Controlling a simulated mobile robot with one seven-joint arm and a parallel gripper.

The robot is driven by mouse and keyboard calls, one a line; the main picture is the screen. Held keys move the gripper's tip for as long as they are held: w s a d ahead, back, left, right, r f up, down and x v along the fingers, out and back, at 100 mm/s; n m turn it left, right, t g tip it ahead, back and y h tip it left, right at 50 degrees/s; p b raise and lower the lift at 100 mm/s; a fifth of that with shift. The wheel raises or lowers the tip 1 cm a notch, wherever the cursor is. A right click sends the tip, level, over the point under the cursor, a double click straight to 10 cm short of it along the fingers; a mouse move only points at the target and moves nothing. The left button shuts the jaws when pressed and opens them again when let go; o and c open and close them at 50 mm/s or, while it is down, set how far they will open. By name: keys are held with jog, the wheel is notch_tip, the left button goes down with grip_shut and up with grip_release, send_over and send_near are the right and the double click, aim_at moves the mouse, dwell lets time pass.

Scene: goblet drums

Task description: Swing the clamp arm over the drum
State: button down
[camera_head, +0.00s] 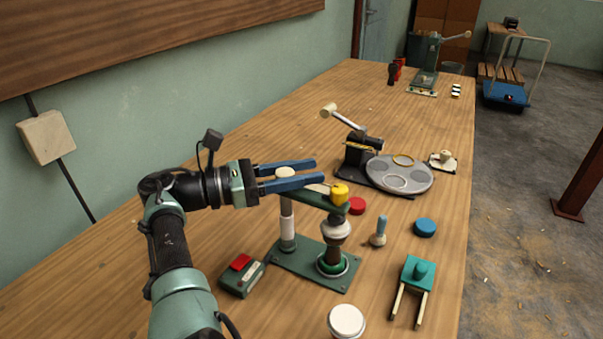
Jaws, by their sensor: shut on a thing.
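The clamp stand (300,268) is a green base plate with a pale post (288,228) at its left. The green clamp arm (318,200) runs right from the post top, with a yellow knob (340,196) at its right end. The small goblet drum (336,230), pale and dark, stands upright in a green ring on the plate. In this view the arm's yellow end is above the drum. My gripper (320,171) has its blue fingers at the clamp arm and is shut on it; the exact contact is partly hidden by the near finger.
Behind is a black device with a grey round plate (412,172).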

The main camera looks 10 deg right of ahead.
jog(key=shift+f, duration=0.15)
jog(key=c, duration=0.5)
grip_release()
jog(key=a+b, duration=0.5)
jog(key=a, duration=0.2)
jog(key=shift+s+a+b, duration=0.2)
jog(key=shift+s+b, duration=0.1)
jog(key=shift+s, duration=0.1)
jog(key=shift+w, duration=0.1)
